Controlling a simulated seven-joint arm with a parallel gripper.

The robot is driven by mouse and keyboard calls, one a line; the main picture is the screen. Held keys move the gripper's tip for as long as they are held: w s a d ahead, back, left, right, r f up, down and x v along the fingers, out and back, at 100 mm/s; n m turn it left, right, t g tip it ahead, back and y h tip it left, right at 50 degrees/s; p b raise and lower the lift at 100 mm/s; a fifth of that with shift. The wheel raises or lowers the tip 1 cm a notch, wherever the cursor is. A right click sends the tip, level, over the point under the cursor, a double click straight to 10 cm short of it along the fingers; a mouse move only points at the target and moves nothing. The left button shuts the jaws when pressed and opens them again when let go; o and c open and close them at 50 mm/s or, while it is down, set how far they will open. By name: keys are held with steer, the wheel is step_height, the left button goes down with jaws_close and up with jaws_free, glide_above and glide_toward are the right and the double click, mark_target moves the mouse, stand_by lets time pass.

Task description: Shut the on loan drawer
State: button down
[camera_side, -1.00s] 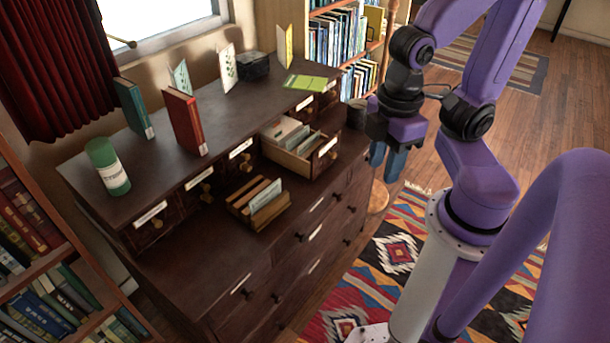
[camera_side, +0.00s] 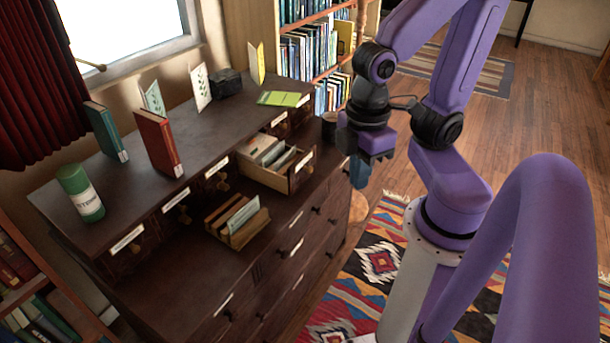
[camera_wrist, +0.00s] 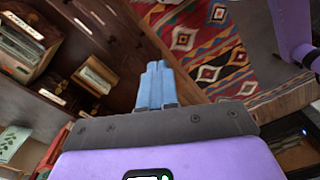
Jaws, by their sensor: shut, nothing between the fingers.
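One small drawer (camera_side: 292,178) in the cabinet's upper row stands pulled out, with cards and folders inside and a white label on its front. Its lettering is too small to read, so I cannot tell if it says on loan. In the wrist view an open drawer (camera_wrist: 22,28) shows at the upper left. My gripper (camera_side: 360,174) is shut and empty, to the right of the open drawer's front and apart from it. In the wrist view its blue fingertips (camera_wrist: 156,66) are together, pointing past the cabinet's edge toward the rug.
A wooden card tray (camera_side: 238,222) sits on the ledge left of the open drawer. A green bottle (camera_side: 80,193), a red book (camera_side: 158,143) and a teal book (camera_side: 106,131) stand on the cabinet top. A dark cup (camera_side: 329,128) is behind my gripper. The patterned rug (camera_side: 380,262) lies below.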

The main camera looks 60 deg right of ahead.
mark_target(306, 173)
steer(key=w+d+f+m+g+y, duration=0.2)
steer(key=w+d+f+m+y, duration=0.5)
steer(key=m, duration=0.4)
steer(key=w+d+f+m+g+y, duration=0.1)
steer(key=w+d+f+m+y, duration=0.35)
steer(key=w+f+m, duration=0.4)
steer(key=s+d+f+m+t+h, duration=0.3)
steer(key=d+f+m+t+h, duration=0.35)
steer(key=m+t, duration=0.6)
steer(key=s+d+f+m+t+h, duration=0.45)
steer(key=d+f+m+t, duration=0.35)
steer(key=m, duration=0.8)
steer(key=shift+t+h, duration=0.35)
steer(key=w, duration=1)
steer(key=w+a, duration=0.1)
steer(key=w, duration=0.4)
steer(key=shift+r, duration=0.15)
steer(key=shift+w, duration=0.1)
steer(key=w, duration=2)
steer(key=shift+w+a, duration=0.1)
steer(key=shift+w, duration=0.15)
steer(key=shift+w+r, duration=0.15)
steer(key=shift+w, duration=0.15)
